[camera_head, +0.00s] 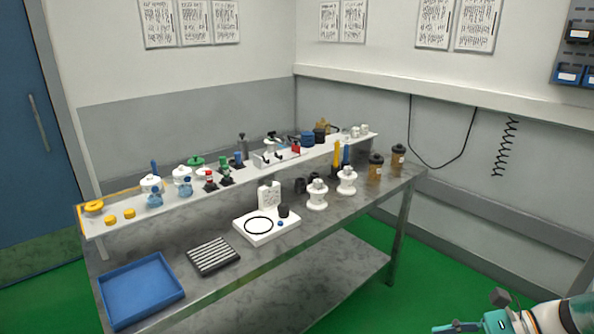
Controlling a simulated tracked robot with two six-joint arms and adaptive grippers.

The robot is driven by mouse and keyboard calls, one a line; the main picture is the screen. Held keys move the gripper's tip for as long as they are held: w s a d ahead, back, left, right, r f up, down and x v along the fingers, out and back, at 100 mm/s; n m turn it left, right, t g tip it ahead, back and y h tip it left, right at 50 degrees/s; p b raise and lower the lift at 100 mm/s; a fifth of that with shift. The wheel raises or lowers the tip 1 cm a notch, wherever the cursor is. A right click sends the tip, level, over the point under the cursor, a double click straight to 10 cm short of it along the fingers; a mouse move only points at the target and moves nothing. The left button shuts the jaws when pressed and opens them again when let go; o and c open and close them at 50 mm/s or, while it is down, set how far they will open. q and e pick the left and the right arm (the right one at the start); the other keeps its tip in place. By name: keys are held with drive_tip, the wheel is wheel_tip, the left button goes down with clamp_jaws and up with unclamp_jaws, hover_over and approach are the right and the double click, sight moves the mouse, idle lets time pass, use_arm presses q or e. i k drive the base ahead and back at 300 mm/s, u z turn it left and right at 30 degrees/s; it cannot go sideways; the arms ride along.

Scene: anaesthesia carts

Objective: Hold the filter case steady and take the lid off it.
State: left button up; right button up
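No thing is plainly marked as the filter case, and I cannot tell for sure which one it is. Two white round housings stand on the steel bench, a nearer one (317,195) and a farther one (347,182). Two amber jars with dark lids, one left (375,170) and one right (398,160), stand upright near the bench's right end. My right gripper (455,327) shows partly at the bottom edge, right of the bench and well apart from all these things. Its fingers are cut off. My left gripper is out of view.
The steel bench (195,290) carries a blue tray (140,289), a dark ribbed block (213,256) and a white base with a black ring (266,229). A raised shelf (150,212) behind holds many small parts. Green floor is clear right of the bench.

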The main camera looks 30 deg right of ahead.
sight(194, 169)
drive_tip(key=i, duration=0.15)
drive_tip(key=u, duration=1.6)
drive_tip(key=i, duration=3.6)
drive_tip(key=z, duration=1.2)
drive_tip(key=i, duration=1.6)
